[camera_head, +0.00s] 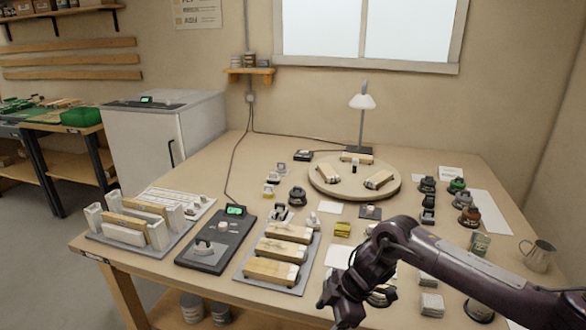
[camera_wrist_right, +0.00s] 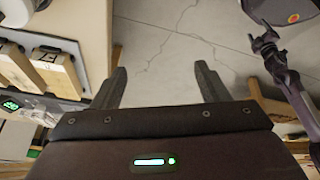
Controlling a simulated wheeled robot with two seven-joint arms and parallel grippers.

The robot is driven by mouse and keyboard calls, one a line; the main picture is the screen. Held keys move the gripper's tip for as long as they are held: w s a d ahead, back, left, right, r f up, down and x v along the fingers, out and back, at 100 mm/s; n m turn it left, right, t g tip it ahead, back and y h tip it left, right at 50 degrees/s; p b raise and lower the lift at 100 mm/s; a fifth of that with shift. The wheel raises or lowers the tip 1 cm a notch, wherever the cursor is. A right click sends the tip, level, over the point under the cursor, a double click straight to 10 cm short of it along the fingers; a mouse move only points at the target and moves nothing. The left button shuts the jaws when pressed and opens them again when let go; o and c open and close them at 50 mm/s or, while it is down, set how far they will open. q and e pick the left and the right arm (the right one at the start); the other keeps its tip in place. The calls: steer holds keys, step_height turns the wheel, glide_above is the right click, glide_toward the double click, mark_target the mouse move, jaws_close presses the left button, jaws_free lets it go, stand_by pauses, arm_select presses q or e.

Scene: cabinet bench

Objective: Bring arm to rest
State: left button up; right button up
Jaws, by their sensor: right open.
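My right arm (camera_head: 440,258) comes in from the right in the head view, over the front right of the bench (camera_head: 400,205). Its hand end hangs low near the front edge. In the right wrist view my right gripper (camera_wrist_right: 160,84) is open, its two fingers wide apart with nothing between them. Bare floor (camera_wrist_right: 175,45) shows beyond the fingers. Another dark arm (camera_wrist_right: 283,72) of mine shows at the right of that view. No left arm shows in the head view.
Wooden blocks on a tray (camera_head: 242,279) and a dark device (camera_head: 188,255) lie left of my right arm. A round turntable (camera_head: 322,185) and lamp (camera_head: 362,103) stand farther back. Black knobs and a metal jug (camera_head: 538,257) stand near the arm. Floor left of the bench is free.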

steer(key=w+a+f+m+t+y, duration=0.2)
steer(key=a+f+m+y, duration=0.3)
steer(key=f, duration=0.5)
steer(key=s+d+f+m+t+h+p, duration=0.1)
steer(key=s+d+f+m+t+h, duration=0.15)
steer(key=f, duration=0.65)
steer(key=s+d+f+m+t+h, duration=0.1)
steer(key=s+d+f+m, duration=0.25)
steer(key=f, duration=0.65)
steer(key=s+d+f+m+g+h, duration=0.15)
steer(key=s+d+f, duration=0.25)
steer(key=s+f, duration=0.45)
steer(key=s+d+f+m+h, duration=0.2)
steer(key=s+d+f, duration=0.3)
steer(key=s, duration=0.7)
steer(key=s+d+f+m+g+h, duration=0.1)
steer(key=s+d+f, duration=0.1)
steer(key=s, duration=0.8)
steer(key=s+d+f+m+g+h, duration=0.1)
steer(key=s+d+f+g+h, duration=0.1)
steer(key=s, duration=0.8)
steer(key=shift+d+f+p, duration=0.3)
steer(key=shift+d+f, duration=0.45)
